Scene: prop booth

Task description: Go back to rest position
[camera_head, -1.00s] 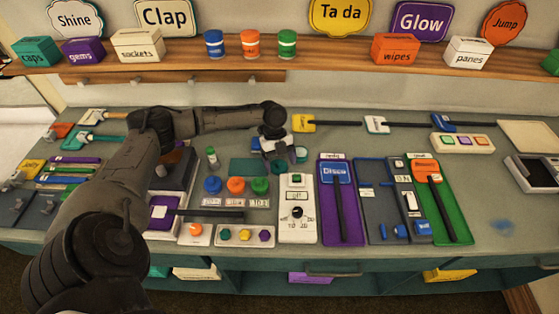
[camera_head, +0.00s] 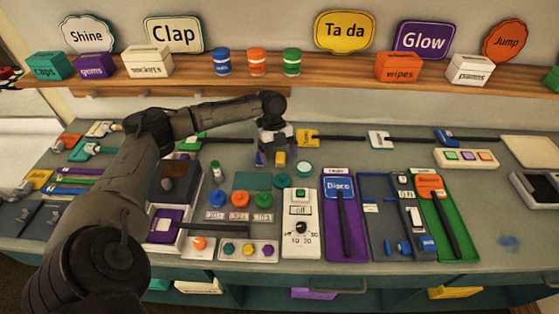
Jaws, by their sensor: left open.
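My left arm reaches in from the left, and my left gripper (camera_head: 271,158) points down over the back middle of the bench. Its fingers are apart and nothing shows between them. A blue piece and a yellow piece show close by its fingertips; I cannot tell whether they belong to the gripper. A round teal-and-white item (camera_head: 304,168) lies just to its right. My right gripper is not in the picture.
The bench (camera_head: 340,280) is crowded. A white dial box (camera_head: 300,225), a purple tray (camera_head: 343,220) and a green tray (camera_head: 447,225) stand at the front. A shelf (camera_head: 330,72) with boxes and jars runs behind.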

